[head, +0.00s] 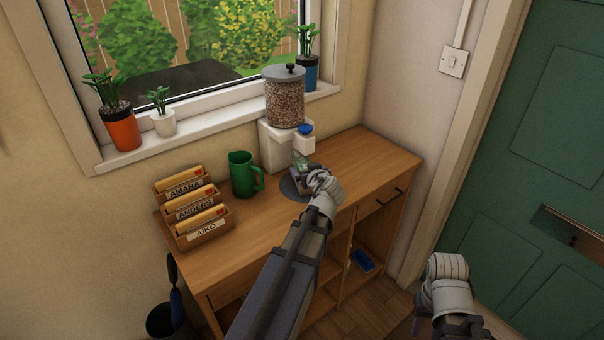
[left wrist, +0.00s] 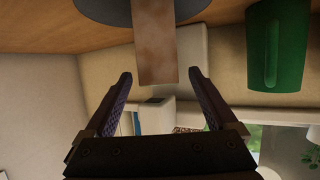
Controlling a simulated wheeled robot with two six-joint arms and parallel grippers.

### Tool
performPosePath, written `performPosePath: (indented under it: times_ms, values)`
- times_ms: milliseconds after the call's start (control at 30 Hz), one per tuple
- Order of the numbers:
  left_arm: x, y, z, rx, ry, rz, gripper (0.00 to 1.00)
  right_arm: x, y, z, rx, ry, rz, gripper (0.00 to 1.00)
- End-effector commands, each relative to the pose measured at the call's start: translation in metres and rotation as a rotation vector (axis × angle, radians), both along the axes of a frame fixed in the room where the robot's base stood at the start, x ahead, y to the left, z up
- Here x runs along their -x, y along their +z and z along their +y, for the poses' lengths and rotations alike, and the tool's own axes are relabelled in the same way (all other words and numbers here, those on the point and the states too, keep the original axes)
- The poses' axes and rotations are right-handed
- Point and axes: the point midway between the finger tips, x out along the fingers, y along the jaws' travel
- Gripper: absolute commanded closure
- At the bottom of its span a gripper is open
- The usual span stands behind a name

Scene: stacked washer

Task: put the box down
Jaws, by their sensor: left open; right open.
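The box (left wrist: 157,42) shows in the left wrist view as a narrow brown face, standing at the round grey mat (left wrist: 100,10) on the wooden cabinet top. In the left wrist view my left gripper (left wrist: 161,74) is open, with one fingertip to each side of the box's end and gaps between. My right gripper (head: 430,315) is low at the right by the door, away from the box; its fingers are barely visible.
A grain dispenser (head: 284,100) stands behind the mat (head: 289,188). A green mug (head: 242,174) and a labelled letter rack (head: 191,210) stand to the left. The cabinet top (head: 370,165) is clear at the right. A green door (head: 540,170) is at far right.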

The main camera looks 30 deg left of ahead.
Motion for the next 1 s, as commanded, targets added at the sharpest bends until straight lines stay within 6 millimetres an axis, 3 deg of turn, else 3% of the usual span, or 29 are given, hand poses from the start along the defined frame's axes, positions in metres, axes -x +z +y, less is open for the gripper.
performPosePath:
  times_ms: [367,633,900,1000]
  values:
    - [-0.016,-0.011,0.014,0.000,0.001,0.002,0.09,0.000,-0.011,0.000,0.000,0.000,0.000,0.57]
    - [-0.041,-0.026,0.039,0.000,0.001,0.002,0.09,0.000,-0.026,0.000,0.000,0.000,0.000,0.57]
    - [-0.042,-0.026,0.041,-0.001,-0.001,0.002,0.09,0.000,-0.026,0.000,0.000,0.000,0.000,0.57]
    - [-0.042,-0.026,0.041,-0.001,-0.001,0.002,0.20,0.000,-0.026,0.000,0.000,0.000,0.000,0.57]
